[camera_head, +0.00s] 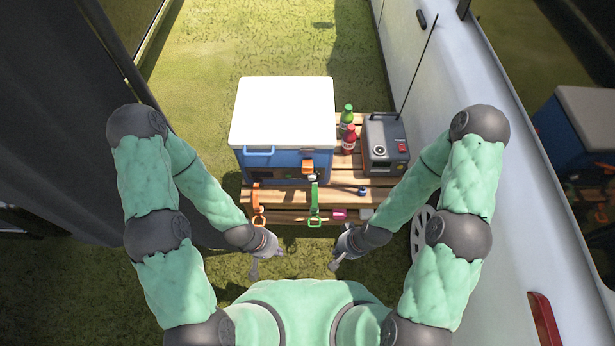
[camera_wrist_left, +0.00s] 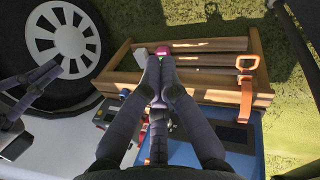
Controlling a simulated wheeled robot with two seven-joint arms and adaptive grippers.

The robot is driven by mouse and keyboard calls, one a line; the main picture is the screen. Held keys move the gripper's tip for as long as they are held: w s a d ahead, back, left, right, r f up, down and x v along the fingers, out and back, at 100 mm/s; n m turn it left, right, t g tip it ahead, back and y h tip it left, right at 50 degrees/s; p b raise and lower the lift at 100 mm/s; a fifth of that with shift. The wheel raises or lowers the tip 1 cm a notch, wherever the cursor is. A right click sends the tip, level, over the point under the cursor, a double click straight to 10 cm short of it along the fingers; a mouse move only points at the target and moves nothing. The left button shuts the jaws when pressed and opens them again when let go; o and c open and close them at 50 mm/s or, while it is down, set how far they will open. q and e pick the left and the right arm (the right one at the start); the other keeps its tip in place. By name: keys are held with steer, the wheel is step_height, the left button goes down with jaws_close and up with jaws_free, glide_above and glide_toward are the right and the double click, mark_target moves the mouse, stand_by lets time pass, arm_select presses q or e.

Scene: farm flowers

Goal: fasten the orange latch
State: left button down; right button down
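The orange latch (camera_head: 257,203) is a strap with a loop end, hanging at the front left of the blue cooler box (camera_head: 285,165). It also shows at the right in the left wrist view (camera_wrist_left: 246,85). An orange catch (camera_head: 308,167) sits on the box's front, right of centre. My left gripper (camera_head: 254,272) is shut and empty, nearer to me than the latch and apart from it. Its fingertips converge in the left wrist view (camera_wrist_left: 160,62).
The wooden slatted table (camera_head: 285,194) carries the box with its white lid (camera_head: 283,112), a green bottle (camera_head: 347,115), a red bottle (camera_head: 349,138) and a radio (camera_head: 385,145) with a tall aerial. A pink item (camera_head: 339,214) lies near the front edge. A white vehicle stands right.

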arm_select(q)
step_height(320, 180, down, 8)
steer(key=s+d+n+g+h+b, duration=0.1)
steer(key=s+d+n+g+h, duration=0.1)
steer(key=n+g, duration=0.3)
steer(key=w+d+f+n+h+b, duration=0.2)
steer(key=w+d+f+n+h, duration=0.15)
steer(key=d+n+h, duration=0.55)
steer(key=w+a+r+n+t+h, duration=0.1)
steer(key=w+n+t+h, duration=0.4)
steer(key=w+n, duration=0.45)
steer(key=w+a+r+n+t+b, duration=0.1)
steer(key=w+a+n+t, duration=0.5)
steer(key=t, duration=0.7)
steer(key=a+r+n, duration=0.1)
steer(key=a+n, duration=0.1)
steer(key=shift+w+a+r+n+h, duration=0.15)
steer(key=shift+w+a+n+h, duration=0.15)
steer(key=shift+w+n, duration=0.1)
steer(key=shift+d, duration=0.1)
